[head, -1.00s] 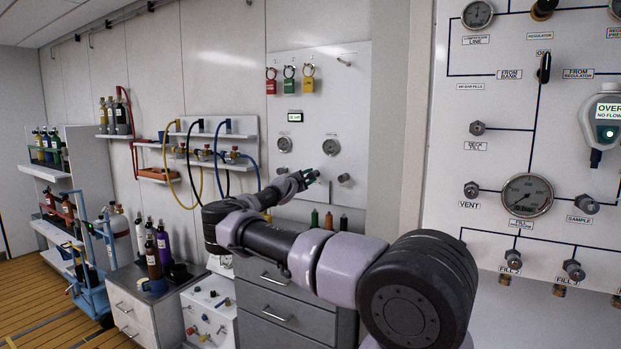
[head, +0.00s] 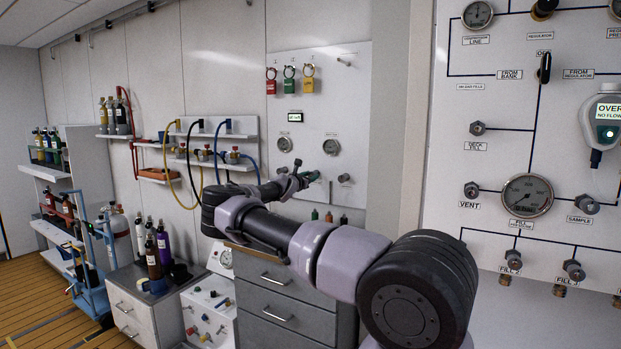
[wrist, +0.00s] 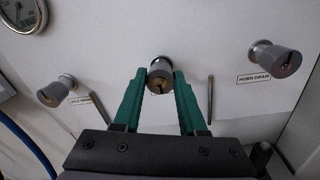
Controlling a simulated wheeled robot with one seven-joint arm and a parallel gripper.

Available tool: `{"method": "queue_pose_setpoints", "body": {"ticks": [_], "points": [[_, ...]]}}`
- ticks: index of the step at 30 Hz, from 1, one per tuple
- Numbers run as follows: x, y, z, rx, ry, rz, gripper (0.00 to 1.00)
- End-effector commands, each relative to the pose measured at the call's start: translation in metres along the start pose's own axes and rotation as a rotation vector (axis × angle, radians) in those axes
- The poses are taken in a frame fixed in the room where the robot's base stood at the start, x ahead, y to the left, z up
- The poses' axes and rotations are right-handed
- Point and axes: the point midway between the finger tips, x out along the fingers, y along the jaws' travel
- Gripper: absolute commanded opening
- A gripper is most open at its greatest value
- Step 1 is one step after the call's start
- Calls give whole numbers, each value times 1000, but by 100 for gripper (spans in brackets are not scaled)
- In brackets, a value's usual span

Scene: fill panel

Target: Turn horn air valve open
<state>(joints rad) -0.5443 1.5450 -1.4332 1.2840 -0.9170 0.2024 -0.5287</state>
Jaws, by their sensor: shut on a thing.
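In the wrist view, a round grey valve knob (wrist: 160,76) with a brass-coloured centre is on the white panel (wrist: 225,75). My gripper (wrist: 160,84) is shut on this knob, with one green finger on each side. Any label of this knob is hidden or out of view. Another knob (wrist: 58,91) at the left has a partly unreadable label. In the head view, my gripper (head: 308,178) is at the lower part of the wall panel (head: 350,100), covering the held knob.
Two gauges (head: 331,147) and a small display (head: 295,117) are above my gripper. Red, green and yellow padlocks (head: 289,80) hang higher up. A grey drawer cabinet (head: 270,300) stands below my arm. Two thin rods (wrist: 210,100) flank the fingers.

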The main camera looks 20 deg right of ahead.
Motion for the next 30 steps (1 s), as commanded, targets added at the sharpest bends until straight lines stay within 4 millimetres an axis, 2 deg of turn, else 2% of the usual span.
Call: {"method": "queue_pose_setpoints", "body": {"ticks": [1, 12, 27, 28, 30], "points": [[-1, -1, -4, -30, 8, -2, 0], [-1, -1, -4, -165, 15, -3, 0], [0, -2, -5, -181, 15, -5, 0], [0, -2, -5, -181, 16, -5, 48], [0, -2, -4, -181, 15, -4, 70]]}}
